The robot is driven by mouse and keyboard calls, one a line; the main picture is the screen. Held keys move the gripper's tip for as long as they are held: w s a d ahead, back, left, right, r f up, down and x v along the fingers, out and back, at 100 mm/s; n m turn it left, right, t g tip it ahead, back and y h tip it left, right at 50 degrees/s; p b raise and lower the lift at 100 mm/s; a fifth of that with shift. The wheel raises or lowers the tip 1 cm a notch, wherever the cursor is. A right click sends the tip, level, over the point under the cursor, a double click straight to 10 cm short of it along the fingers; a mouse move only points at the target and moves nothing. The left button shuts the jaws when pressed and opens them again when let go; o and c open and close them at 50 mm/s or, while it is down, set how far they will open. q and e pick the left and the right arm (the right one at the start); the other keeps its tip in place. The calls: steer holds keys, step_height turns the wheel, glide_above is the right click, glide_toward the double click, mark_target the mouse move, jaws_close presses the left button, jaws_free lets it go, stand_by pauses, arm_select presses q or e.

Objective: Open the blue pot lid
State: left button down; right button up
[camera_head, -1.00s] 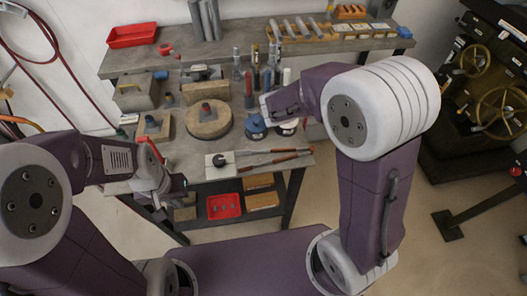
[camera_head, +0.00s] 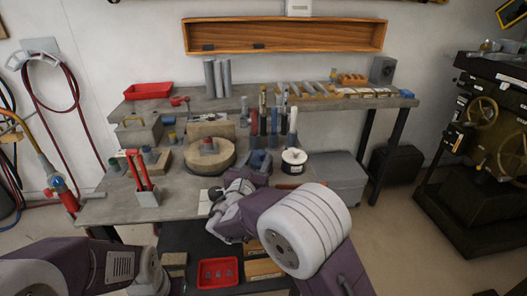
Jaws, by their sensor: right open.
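The blue pot (camera_head: 260,159) stands on the workbench (camera_head: 110,208), left of a pot with a white top (camera_head: 294,157). It is partly hidden, and I cannot tell whether its lid is on. My right gripper (camera_head: 247,178) is just in front of the blue pot and open; my wrist and arm cover part of it. I cannot tell whether it touches the pot. My left wrist (camera_head: 150,274) is at the bottom left edge, away from the bench top, and its fingers do not show clearly.
Upright bottles and tools (camera_head: 263,122) stand behind the pots. A round wooden block (camera_head: 222,160) is to the left. A holder with red-handled tools (camera_head: 146,195) stands at the left front. A red tray (camera_head: 148,91) is on the raised back shelf. A machine with handwheels (camera_head: 485,150) stands at right.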

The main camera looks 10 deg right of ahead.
steer(key=x, duration=0.6)
steer(key=shift+w+d, duration=0.1)
steer(key=shift+w, duration=0.05)
steer(key=shift+c, duration=0.3)
jaws_close()
stand_by(0.9)
